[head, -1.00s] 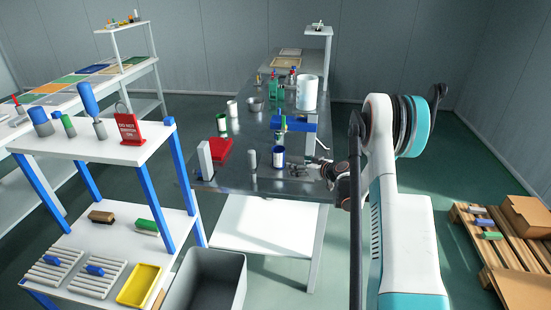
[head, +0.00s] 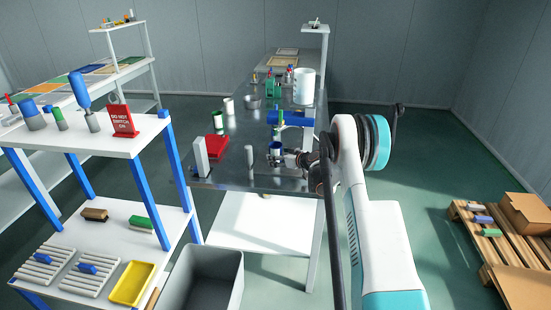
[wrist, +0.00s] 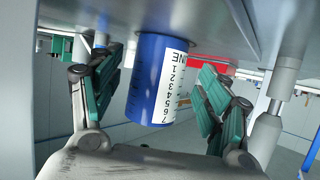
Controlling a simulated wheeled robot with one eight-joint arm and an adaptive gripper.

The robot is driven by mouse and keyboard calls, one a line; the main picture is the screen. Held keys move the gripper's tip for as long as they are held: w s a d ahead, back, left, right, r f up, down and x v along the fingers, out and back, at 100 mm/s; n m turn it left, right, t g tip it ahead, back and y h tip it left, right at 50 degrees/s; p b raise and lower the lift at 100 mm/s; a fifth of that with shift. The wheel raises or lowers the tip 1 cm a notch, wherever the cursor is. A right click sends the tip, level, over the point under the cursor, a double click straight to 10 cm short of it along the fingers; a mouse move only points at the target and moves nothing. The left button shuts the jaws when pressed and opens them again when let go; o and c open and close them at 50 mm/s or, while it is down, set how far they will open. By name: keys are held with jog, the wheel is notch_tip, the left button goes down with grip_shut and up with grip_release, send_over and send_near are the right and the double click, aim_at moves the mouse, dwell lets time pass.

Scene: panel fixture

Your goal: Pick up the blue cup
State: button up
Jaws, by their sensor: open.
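The blue cup (head: 275,149) stands on the dark metal table (head: 285,184), near its front right. In the wrist view, which looks upside down, the cup (wrist: 147,85) is a blue cylinder with a white label of black numbers and letters. My gripper (head: 285,155) is at the cup's right side in the head view. In the wrist view my gripper (wrist: 158,70) is open, with one green-padded finger on each side of the cup. Gaps show between the cup and both fingers.
A grey cylinder (head: 249,156) stands just left of the cup. A blue clamp-like fixture (head: 293,118) is behind it. A red block (head: 216,147) and a white upright block (head: 201,156) stand at the table's left edge. A large white cylinder (head: 303,88) is farther back.

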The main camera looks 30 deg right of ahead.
aim_at(279, 149)
jog(key=shift+x, duration=0.95)
jog(key=c, duration=1.4)
jog(key=shift+o, duration=0.2)
jog(key=shift+r, duration=0.1)
jog(key=shift+r+p, duration=0.75)
jog(key=shift+r, duration=0.95)
jog(key=shift+s+d+p, duration=0.5)
jog(key=shift+s+d, duration=0.05)
jog(key=shift+s, duration=2.35)
jog(key=shift+s+d+p, duration=0.5)
jog(key=shift+s+d, duration=0.1)
jog(key=shift+s, duration=2.35)
jog(key=shift+s+d+p, duration=0.5)
jog(key=shift+s+d, duration=0.05)
jog(key=shift+s, duration=2.35)
